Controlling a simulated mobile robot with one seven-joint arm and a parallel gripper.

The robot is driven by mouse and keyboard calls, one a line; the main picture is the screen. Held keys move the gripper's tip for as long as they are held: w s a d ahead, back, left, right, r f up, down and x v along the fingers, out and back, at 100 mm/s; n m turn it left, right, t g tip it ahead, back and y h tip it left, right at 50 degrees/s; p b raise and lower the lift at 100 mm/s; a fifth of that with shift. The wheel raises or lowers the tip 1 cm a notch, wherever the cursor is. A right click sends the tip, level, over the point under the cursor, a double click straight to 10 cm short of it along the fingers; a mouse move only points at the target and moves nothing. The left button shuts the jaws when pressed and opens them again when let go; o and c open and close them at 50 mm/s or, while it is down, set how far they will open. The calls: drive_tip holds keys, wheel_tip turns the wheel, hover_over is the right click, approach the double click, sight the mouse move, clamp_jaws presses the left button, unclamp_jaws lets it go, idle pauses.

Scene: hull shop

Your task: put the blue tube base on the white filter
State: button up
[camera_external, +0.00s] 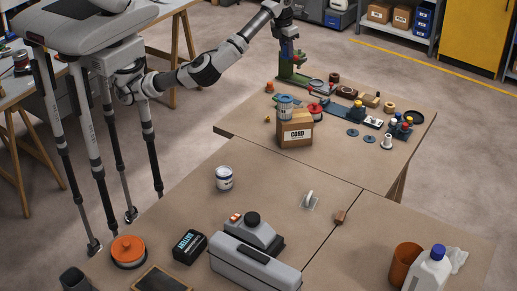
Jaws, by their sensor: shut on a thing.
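My gripper (287,41) is at the top centre, above the far end of the back table, and is small in this view. It is shut on a small blue piece (290,56) that looks like the blue tube base; its shape is hard to make out. A green stand-like object (292,73) is directly below it; I cannot tell whether they touch. A small white spool-shaped piece (387,142) stands at the table's right front and may be the white filter. I cannot tell for sure which object is the filter.
Several small parts crowd the table's right half. A white can (223,178) and a grey case (255,262) are on the front table.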

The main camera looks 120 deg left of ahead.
sight(282, 57)
wheel_tip(282, 57, down, 18)
drive_tip(key=shift+r+p, duration=0.1)
drive_tip(key=shift+p, duration=1.05)
drive_tip(key=shift+f, duration=0.25)
drive_tip(key=o, duration=1)
drive_tip(key=shift+r, duration=0.1)
drive_tip(key=shift+r, duration=0.1)
drive_tip(key=r, duration=0.4)
drive_tip(key=d+r+b, duration=0.1)
drive_tip(key=r, duration=0.3)
drive_tip(key=r+b, duration=0.1)
drive_tip(key=r, duration=0.3)
drive_tip(key=shift+s+d, duration=0.3)
drive_tip(key=shift+d, duration=0.1)
